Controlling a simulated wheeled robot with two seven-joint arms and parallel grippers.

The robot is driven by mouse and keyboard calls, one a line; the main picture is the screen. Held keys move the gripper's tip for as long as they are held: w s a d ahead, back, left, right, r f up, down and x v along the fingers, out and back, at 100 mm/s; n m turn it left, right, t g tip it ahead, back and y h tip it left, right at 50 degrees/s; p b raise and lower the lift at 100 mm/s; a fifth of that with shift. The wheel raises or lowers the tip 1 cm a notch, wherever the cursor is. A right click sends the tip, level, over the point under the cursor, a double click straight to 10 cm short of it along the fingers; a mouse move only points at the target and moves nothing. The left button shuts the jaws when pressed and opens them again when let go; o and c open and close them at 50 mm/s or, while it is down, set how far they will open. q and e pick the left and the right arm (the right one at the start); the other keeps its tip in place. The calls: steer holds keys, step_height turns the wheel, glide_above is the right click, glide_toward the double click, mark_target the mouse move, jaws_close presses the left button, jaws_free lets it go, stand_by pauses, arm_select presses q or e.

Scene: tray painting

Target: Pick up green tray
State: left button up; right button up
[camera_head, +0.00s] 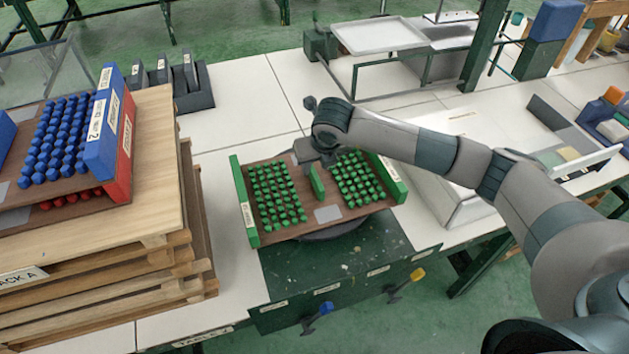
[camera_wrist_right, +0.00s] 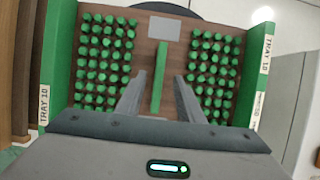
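The green tray (camera_head: 328,214) has green end walls, a brown base, two blocks of small green pieces and an upright green bar (camera_wrist_right: 159,75) across its middle. It sits level on a dark round support at the front of the bench. My right gripper (camera_head: 316,168) is over the middle of the tray. In the right wrist view my right gripper (camera_wrist_right: 158,85) is open, with one finger on each side of the green bar and a visible gap to each. Finger depth beside the bar is hard to tell. My left gripper is not in view.
A stack of wooden pallets (camera_head: 175,265) stands at left, carrying a blue tray (camera_head: 102,145) above a red tray (camera_head: 124,165). Below the green tray is a dark green stand (camera_head: 300,285) with blue and yellow handles. A grey rack (camera_head: 190,95) stands behind; white bench surface (camera_head: 260,115) lies clear.

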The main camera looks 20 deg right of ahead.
mark_target(314, 173)
steer(key=shift+f+p, duration=0.55)
steer(key=shift+p, duration=0.1)
steer(key=p+x, duration=0.1)
steer(key=x, duration=0.2)
steer(key=shift+s, duration=0.15)
steer(key=shift+f+p, duration=0.3)
steer(key=shift+f, duration=0.15)
jaws_close()
stand_by(0.6)
steer(key=shift+w+r, duration=0.15)
steer(key=shift+w, duration=0.1)
